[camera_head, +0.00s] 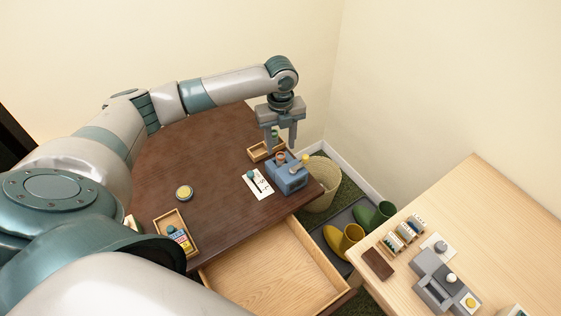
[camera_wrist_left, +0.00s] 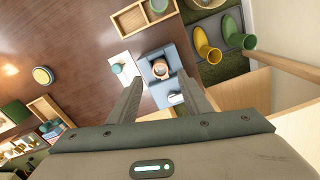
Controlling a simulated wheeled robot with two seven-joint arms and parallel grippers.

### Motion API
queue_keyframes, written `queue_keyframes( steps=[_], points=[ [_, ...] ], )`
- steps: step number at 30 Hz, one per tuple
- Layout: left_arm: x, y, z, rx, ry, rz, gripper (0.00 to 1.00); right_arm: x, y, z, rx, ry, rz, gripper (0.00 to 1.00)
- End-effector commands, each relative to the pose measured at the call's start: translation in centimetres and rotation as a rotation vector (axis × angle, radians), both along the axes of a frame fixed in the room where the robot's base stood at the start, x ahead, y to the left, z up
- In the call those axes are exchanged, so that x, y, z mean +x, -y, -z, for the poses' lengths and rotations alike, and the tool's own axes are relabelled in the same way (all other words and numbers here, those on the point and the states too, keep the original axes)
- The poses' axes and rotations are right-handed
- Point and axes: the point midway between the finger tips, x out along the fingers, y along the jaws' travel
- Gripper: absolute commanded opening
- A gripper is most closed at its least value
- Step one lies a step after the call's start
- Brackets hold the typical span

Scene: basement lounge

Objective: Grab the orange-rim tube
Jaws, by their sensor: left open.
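The orange-rim tube (camera_head: 281,156) stands in a blue rack (camera_head: 290,180) near the right corner of the dark table. In the left wrist view its orange rim (camera_wrist_left: 161,68) shows from above, in the rack (camera_wrist_left: 155,92). My left gripper (camera_head: 282,143) points down just above the tube, open and empty. In the wrist view its two fingers (camera_wrist_left: 163,82) stand on either side of the rack, with the tube's rim between them in the picture. How far the fingertips are above the rim is hard to tell. My right gripper is not in view.
A yellow-topped piece (camera_head: 305,158) is at the rack's right end. A white card (camera_head: 257,184) with a teal item lies left of the rack; a small wooden tray (camera_head: 256,155) stands behind. An open drawer (camera_head: 270,272) juts out in front. The table's middle is mostly clear.

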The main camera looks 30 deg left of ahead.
Motion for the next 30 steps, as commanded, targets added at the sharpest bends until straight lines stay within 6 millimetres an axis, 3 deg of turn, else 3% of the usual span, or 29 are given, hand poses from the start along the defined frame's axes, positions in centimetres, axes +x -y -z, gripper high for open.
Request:
queue_keyframes(
  steps=[5, 15, 30],
  points=[
    [0.0, -0.1, 1.0, -0.001, -0.004, 0.0, 0.45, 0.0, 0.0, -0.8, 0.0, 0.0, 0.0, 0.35],
    [0.3, -0.3, 4.8, 0.0, -0.002, 0.0, 0.45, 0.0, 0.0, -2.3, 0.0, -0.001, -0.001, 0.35],
    [0.3, -0.3, 5.1, 0.001, 0.0, 0.001, 0.45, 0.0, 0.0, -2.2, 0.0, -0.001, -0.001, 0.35]
  ],
)
